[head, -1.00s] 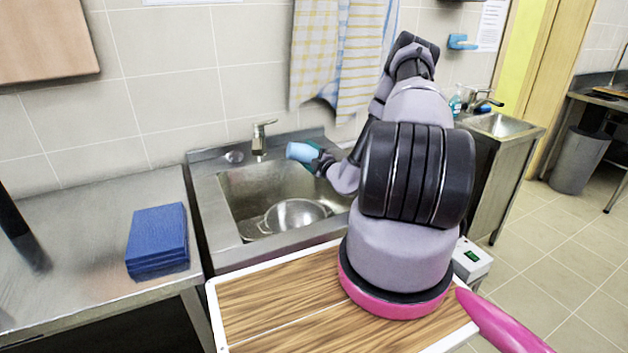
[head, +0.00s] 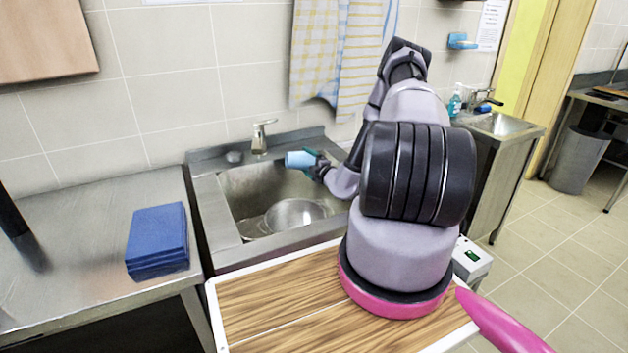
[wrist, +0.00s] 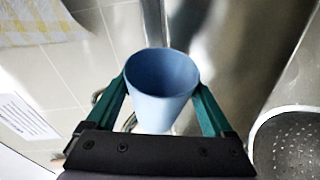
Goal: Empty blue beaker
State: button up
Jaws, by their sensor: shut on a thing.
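The light blue beaker (head: 299,160) lies on its side in the air above the sink (head: 232,190), near the faucet. My gripper (head: 318,164) is shut on the beaker from its right end. In the wrist view the beaker (wrist: 160,108) sits between the two green fingers of my gripper (wrist: 161,95). Its open mouth is visible there and the inside looks plain blue, with no contents to be seen. No stream of liquid shows in either view.
A metal pot or colander (head: 297,213) rests in the sink, below the beaker; its perforated surface (wrist: 290,145) shows in the wrist view. The faucet (head: 259,138) stands close by, left of the beaker. Blue folded cloths (head: 157,238) lie on the left counter. Towels (head: 340,60) hang behind.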

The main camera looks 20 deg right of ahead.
aim_at(298, 168)
jog(key=shift+a+f, duration=0.1)
jog(key=shift+f, duration=0.3)
jog(key=shift+w+a+f+n, duration=0.1)
jog(key=shift+a+f+n, duration=0.15)
jog(key=shift+n, duration=0.35)
jog(key=shift+a+f+n+g, duration=0.15)
jog(key=shift+a+n+g, duration=0.15)
jog(key=shift+n, duration=0.3)
jog(key=shift+a+f+n+g, duration=0.15)
jog(key=shift+n+g, duration=0.15)
jog(key=shift+n, duration=0.3)
jog(key=shift+w+a+f+n+h, duration=0.1)
jog(key=shift+w+a+n+h, duration=0.05)
jog(key=shift+a+n+h, duration=0.35)
jog(key=shift+a+f+n, duration=0.25)
jog(key=shift+a+n, duration=0.1)
jog(key=shift+n, duration=0.15)
jog(key=w+a+f+n+g+h+b, duration=0.1)
jog(key=a+f+n+g+h, duration=0.1)
jog(key=a+n+h, duration=0.3)
jog(key=shift+a+n, duration=0.75)
jog(key=shift+n, duration=1.65)
jog(key=shift+w, duration=0.1)
